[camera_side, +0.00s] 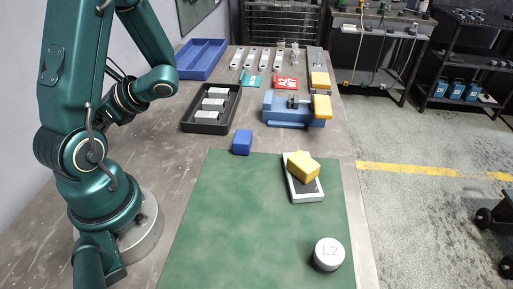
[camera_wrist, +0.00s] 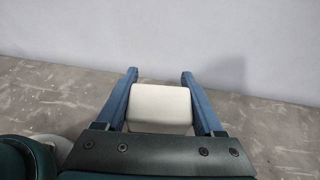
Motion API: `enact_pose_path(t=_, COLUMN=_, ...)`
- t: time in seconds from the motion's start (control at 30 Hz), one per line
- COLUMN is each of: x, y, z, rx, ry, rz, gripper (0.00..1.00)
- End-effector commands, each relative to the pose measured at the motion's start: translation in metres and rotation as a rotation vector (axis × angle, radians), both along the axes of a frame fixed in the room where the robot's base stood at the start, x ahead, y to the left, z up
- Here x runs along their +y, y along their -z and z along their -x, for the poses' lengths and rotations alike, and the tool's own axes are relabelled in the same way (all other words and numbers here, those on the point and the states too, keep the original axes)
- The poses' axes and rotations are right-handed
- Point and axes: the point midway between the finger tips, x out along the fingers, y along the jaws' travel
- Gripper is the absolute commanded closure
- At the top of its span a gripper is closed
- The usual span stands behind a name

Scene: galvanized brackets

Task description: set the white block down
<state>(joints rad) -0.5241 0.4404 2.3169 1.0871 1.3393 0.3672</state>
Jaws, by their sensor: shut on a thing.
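The white block (camera_wrist: 160,105) sits between the two blue fingers of my gripper (camera_wrist: 160,76) in the wrist view. The gripper is shut on it, with a finger along each side. Beyond the block, the wrist view shows the grey table top (camera_wrist: 60,95) and a plain pale wall. The gap between block and table cannot be told from this angle. In the side view I do not make out the white block or the fingertips; my own green arm at the left seems to hide them.
A green mat (camera_side: 235,220) carries a white-framed device (camera_side: 307,190) with a yellow piece (camera_side: 303,165) on it, and a round white "L2" weight (camera_side: 328,254). A blue block (camera_side: 242,142), a black tray (camera_side: 184,122) and a blue vise (camera_side: 285,112) stand behind. The mat's middle is clear.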

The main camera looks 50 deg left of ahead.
Motion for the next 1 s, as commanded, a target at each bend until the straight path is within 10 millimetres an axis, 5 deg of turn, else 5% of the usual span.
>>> enact_pose_path(t=0.23, x=-0.04, y=0.005, z=-0.021, rx=0.0, ry=-0.192, rz=0.0, gripper=0.87)
enact_pose_path(t=0.7, x=-0.203, y=0.013, z=-0.089, rx=0.003, ry=-0.854, rz=-0.001, gripper=0.87)
enact_pose_path(t=1.0, x=-0.277, y=0.001, z=-0.139, rx=-0.002, ry=-1.318, rz=-0.001, gripper=0.87)
